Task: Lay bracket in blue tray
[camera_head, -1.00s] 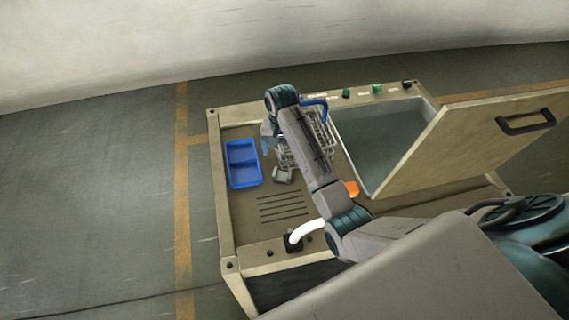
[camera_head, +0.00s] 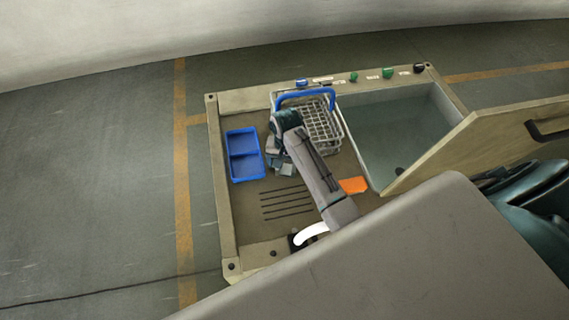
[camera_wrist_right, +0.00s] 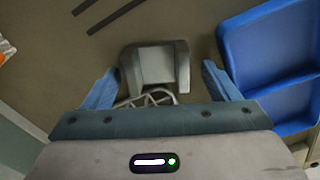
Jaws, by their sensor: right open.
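The grey metal bracket (camera_head: 286,170) lies on the worktop just right of the blue tray (camera_head: 229,158). In the right wrist view the bracket (camera_wrist_right: 155,66) has two raised sides and sits between the spread blue fingers of my right gripper (camera_wrist_right: 161,70), with a gap on each side. In the head view my right gripper (camera_head: 275,156) is partly hidden by its own arm. The two-compartment tray looks empty and shows at the right of the wrist view (camera_wrist_right: 236,66). My left gripper is not in view.
A wire basket (camera_head: 325,125) with a blue handle stands behind the bracket. Right of it is an open tank (camera_head: 395,125) with a raised lid (camera_head: 490,135). An orange piece (camera_head: 354,185) and a white curved hose (camera_head: 311,233) are nearer. Slots mark the clear worktop.

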